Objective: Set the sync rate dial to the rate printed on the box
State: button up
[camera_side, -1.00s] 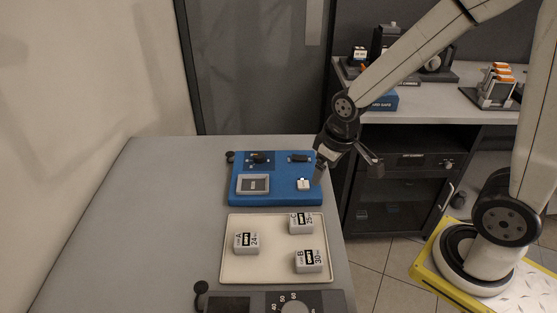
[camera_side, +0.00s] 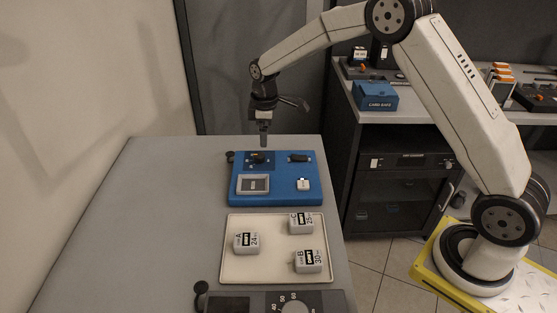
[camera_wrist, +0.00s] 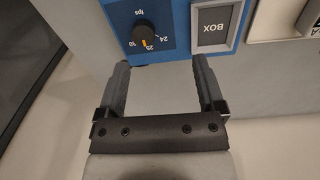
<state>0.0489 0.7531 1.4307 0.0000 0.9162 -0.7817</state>
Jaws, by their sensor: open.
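The sync rate dial is a black knob (camera_wrist: 145,36) on the blue panel (camera_side: 282,197); it also shows at the panel's upper left in the side view (camera_side: 260,157). The marks 24, 25 and 30 surround it, with "fps" printed beside it. Its orange pointer appears to be at 25. My gripper (camera_side: 264,142) is open and empty, above and just behind the dial; its fingers (camera_wrist: 161,64) frame the wrist view below it. Grey boxes on the tray are marked A 24 (camera_side: 246,244), B 30 (camera_side: 308,262) and C 25 (camera_side: 301,224).
The cream tray (camera_side: 268,278) lies in front of the blue panel. The panel has a frame labelled BOX (camera_wrist: 213,26), a dark switch (camera_side: 299,158) and a small white part (camera_side: 303,184). A dark dial unit (camera_side: 325,302) is at the front. The table's left side is clear.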

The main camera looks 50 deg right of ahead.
aim_at(259, 155)
jog(key=shift+n, duration=0.9)
jog(key=shift+w+d+f, duration=0.15)
jog(key=shift+w+f, duration=0.15)
jog(key=shift+w, duration=0.35)
jog(key=shift+w+d+f, duration=0.1)
jog(key=shift+w+f, duration=0.15)
jog(key=shift+w, duration=0.35)
jog(key=shift+w+d+f, duration=0.15)
jog(key=shift+w+f, duration=0.15)
jog(key=shift+w, duration=0.35)
jog(key=shift+f, duration=0.1)
jog(key=shift+f, duration=3.8)
jog(key=shift+c, duration=0.2)
grip_shut()
